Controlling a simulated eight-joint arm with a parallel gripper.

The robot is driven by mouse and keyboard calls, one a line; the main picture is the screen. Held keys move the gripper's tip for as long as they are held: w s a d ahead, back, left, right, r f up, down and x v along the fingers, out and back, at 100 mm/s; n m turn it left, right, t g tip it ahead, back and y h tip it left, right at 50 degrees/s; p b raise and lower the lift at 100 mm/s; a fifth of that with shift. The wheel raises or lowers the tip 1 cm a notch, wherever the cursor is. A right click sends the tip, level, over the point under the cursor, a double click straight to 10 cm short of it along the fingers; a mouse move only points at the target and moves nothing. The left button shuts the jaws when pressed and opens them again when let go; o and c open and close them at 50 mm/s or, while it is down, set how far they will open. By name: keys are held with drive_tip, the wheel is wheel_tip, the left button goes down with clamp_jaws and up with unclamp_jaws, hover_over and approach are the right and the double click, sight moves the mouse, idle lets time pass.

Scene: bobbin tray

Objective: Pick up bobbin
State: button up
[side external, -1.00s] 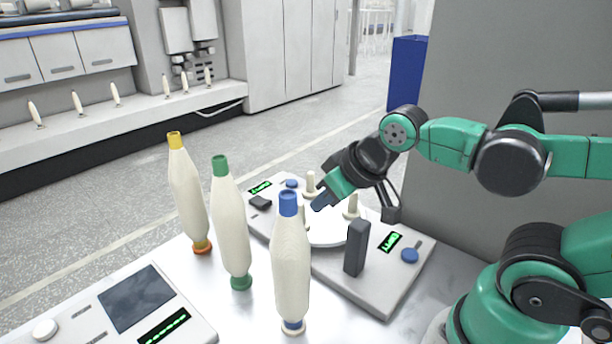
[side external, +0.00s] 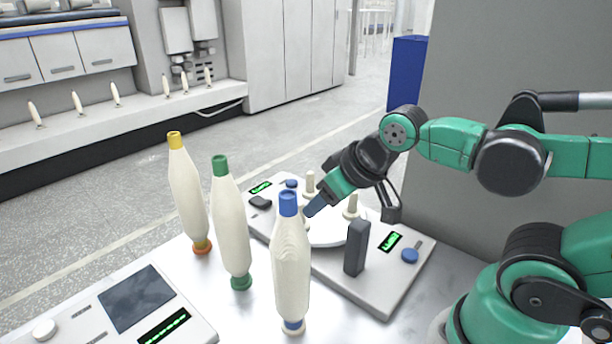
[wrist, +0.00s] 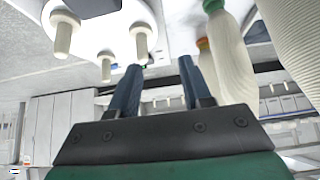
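Three cream bobbins stand upright on the light metal table in the side view: one with a yellow top (side external: 187,195), one with a green top (side external: 231,220) and, nearest the camera, one with a blue top (side external: 290,262). My gripper (side external: 308,211) is just right of the blue-topped bobbin's upper part in the picture; depth and contact are unclear there. In the wrist view my gripper (wrist: 158,66) has its two dark blue fingers apart with nothing between them. Bobbin bodies show to their right, one very close (wrist: 292,40).
A grey device (side external: 385,292) with a white round plate (side external: 327,238) and several pegs lies under and behind my gripper. A dark upright block (side external: 356,248) stands on it. A control panel (side external: 92,318) with a screen is at front left.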

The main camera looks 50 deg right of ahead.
drive_tip(key=o, duration=0.7)
wheel_tip(320, 180, up, 18)
drive_tip(key=m+t+y, duration=0.1)
drive_tip(key=m+y, duration=0.9)
drive_tip(key=m, duration=1.5)
hover_over(187, 194)
drive_tip(key=d, duration=0.5)
drive_tip(key=shift+m, duration=0.4)
drive_tip(key=shift+w+a+f, duration=0.35)
drive_tip(key=shift+a+f, duration=0.3)
drive_tip(key=shift+f, duration=2.95)
drive_tip(key=shift+w+a+f, duration=0.4)
drive_tip(key=shift+a+f, duration=0.3)
drive_tip(key=shift+f, duration=2.9)
drive_tip(key=shift+w+a+f, duration=0.35)
drive_tip(key=shift+a+f, duration=0.3)
drive_tip(key=shift+f, duration=2.95)
